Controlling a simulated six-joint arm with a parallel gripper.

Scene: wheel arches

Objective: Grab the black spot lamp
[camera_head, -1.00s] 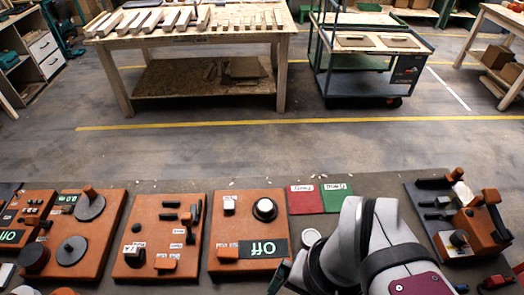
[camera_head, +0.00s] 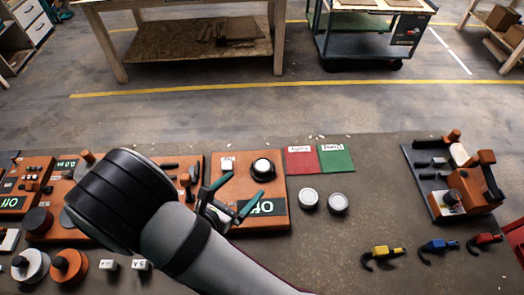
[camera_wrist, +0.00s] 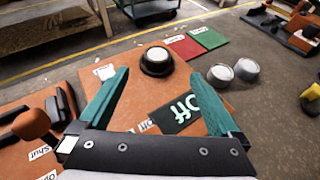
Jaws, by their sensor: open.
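The black spot lamp (camera_head: 262,167), a round black ring with a pale domed top, sits near the top right of an orange board (camera_head: 222,163). In the wrist view the lamp (camera_wrist: 157,60) appears just beyond the fingertips, centred between them. My gripper (camera_head: 238,187) is open and empty, with teal fingers over the board, just left of and nearer than the lamp. In the wrist view my gripper (camera_wrist: 158,76) spreads its fingers above the board, on either side of the board's middle. No finger visibly touches the lamp.
A dark "Off" display (camera_head: 262,208) lies on the same board. Red (camera_head: 300,162) and green (camera_head: 336,159) plates lie to its right. Two grey round lamps (camera_head: 309,198) (camera_head: 338,204) stand nearby. Colored hooks (camera_head: 384,254) lie at front right. My arm hides part of the left boards.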

